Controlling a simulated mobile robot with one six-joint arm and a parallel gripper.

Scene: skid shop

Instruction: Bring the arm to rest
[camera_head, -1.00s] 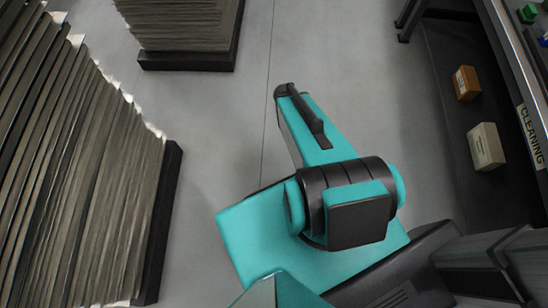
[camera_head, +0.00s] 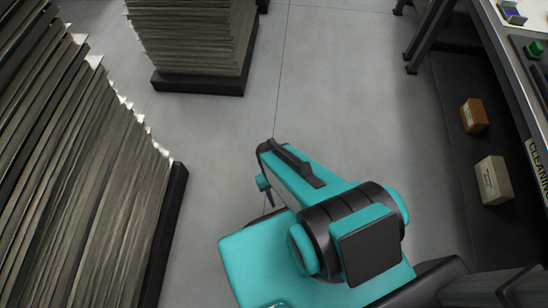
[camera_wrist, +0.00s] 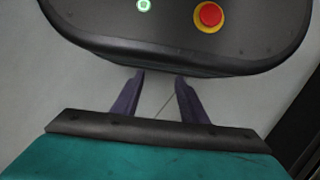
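My teal and black arm is folded in the lower middle of the head view, above the grey floor (camera_head: 330,110). Only a small part of my gripper (camera_head: 268,196) shows there, pointing down at the left of the forearm. In the wrist view my gripper (camera_wrist: 160,76) has two dark purple fingers standing apart. Nothing is between them except grey floor and a thin floor line. The fingertips are close to the edge of a dark rounded body with a red button; I cannot tell whether they touch it.
A tall stack of sheets (camera_head: 75,170) stands on the left, another stack (camera_head: 195,40) at the back. On the right is a bench (camera_head: 507,65) with a CLEANING label. An orange box (camera_head: 474,116) and a beige box (camera_head: 493,180) sit below it. The middle floor is clear.

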